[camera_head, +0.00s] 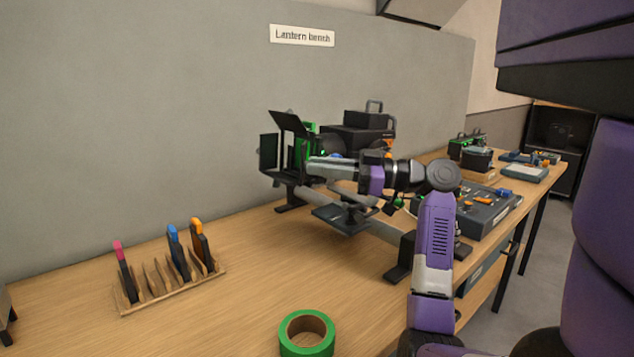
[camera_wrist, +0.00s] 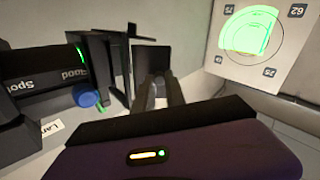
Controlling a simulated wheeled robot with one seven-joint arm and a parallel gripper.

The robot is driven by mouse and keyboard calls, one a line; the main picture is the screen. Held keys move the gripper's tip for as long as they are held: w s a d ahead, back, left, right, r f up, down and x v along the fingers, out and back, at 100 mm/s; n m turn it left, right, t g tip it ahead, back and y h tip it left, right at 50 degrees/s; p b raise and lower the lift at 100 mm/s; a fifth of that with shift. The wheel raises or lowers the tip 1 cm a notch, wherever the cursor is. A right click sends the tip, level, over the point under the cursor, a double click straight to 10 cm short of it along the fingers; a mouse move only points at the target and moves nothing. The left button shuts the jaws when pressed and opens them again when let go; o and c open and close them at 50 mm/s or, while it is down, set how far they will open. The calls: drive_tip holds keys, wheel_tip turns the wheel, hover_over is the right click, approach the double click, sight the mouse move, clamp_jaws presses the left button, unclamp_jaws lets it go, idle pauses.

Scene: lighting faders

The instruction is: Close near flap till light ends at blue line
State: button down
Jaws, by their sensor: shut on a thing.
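The lantern (camera_wrist: 35,78), black and lettered "Spot" and "Flood", is at the left of the wrist view. Its black flaps stand open around its front; one flap (camera_head: 268,153) shows at the left of the head view's group. My gripper (camera_wrist: 160,84) is shut on a dark flap (camera_wrist: 153,60), which appears to be the near one; the fingers hide its grasped edge. In the head view my gripper (camera_head: 309,166) reaches in from the right. A green light patch (camera_wrist: 250,33) falls on a white numbered board (camera_wrist: 283,58). I cannot make out a blue line.
The lantern stands on a wooden bench (camera_head: 235,300). A rack (camera_head: 180,291) with coloured-handled tools and a green tape roll (camera_head: 289,347) are in front. A control desk (camera_head: 490,213) is at the right. A blue knob (camera_wrist: 84,96) sits by the lantern.

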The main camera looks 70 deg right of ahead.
drive_tip(key=shift+s+d+f+n+y+b, duration=0.15)
drive_tip(key=shift+n+y+b, duration=0.2)
drive_tip(key=shift+n+y, duration=0.2)
drive_tip(key=shift+y, duration=0.25)
drive_tip(key=c, duration=1.4)
unclamp_jaws()
drive_tip(key=shift+o, duration=0.2)
drive_tip(key=shift+d, duration=0.1)
drive_tip(key=r+v, duration=0.1)
drive_tip(key=v, duration=0.6)
drive_tip(key=shift+s+f+b, duration=0.3)
drive_tip(key=shift+b, duration=0.05)
drive_tip(key=shift+d, duration=0.1)
